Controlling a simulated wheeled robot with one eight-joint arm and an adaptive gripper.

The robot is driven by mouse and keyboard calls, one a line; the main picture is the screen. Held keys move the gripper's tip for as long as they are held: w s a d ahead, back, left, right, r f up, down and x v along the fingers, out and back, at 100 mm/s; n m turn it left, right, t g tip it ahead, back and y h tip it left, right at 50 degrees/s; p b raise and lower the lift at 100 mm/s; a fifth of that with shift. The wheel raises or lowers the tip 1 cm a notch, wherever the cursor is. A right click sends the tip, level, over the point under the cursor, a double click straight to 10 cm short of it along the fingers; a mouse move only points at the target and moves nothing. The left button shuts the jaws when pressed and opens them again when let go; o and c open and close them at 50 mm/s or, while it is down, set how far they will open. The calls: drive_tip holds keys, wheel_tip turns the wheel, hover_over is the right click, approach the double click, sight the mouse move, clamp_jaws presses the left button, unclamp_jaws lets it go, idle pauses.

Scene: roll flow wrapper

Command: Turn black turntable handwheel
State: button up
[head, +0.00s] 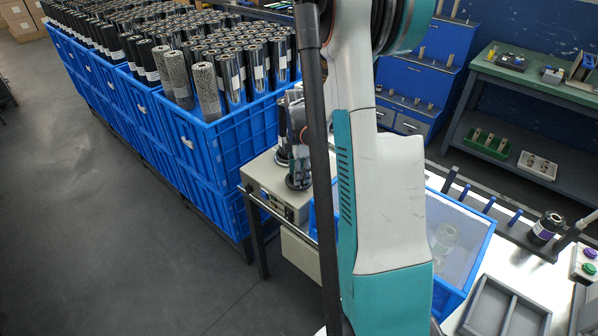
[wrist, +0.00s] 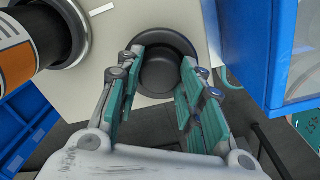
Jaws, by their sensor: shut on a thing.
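The black handwheel (wrist: 168,72) is round, with a raised round hub and a wider dark rim. It sits on the pale top of a cabinet in the upper middle of the wrist view. My gripper (wrist: 162,66) is shut on it, with its green-padded fingers at the left and right of the hub. At the upper left, a dark roll (wrist: 40,35) with an orange and white label stands on a round metal-rimmed turntable plate (wrist: 78,52). In the head view my arm hides most of the gripper and wheel area above the cabinet (head: 270,180).
A blue bin (wrist: 247,55) stands close at the right of the wheel; the head view shows it (head: 468,235) holding clear rolls. Blue crates (head: 215,140) full of rolls stand left of the cabinet. The floor at the left (head: 100,220) is free.

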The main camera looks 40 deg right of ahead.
drive_tip(key=o, duration=1.1)
drive_tip(key=shift+r, duration=0.1)
wheel_tip(320, 180, up, 12)
drive_tip(key=shift+s+f, duration=0.1)
drive_tip(key=shift+s, duration=0.05)
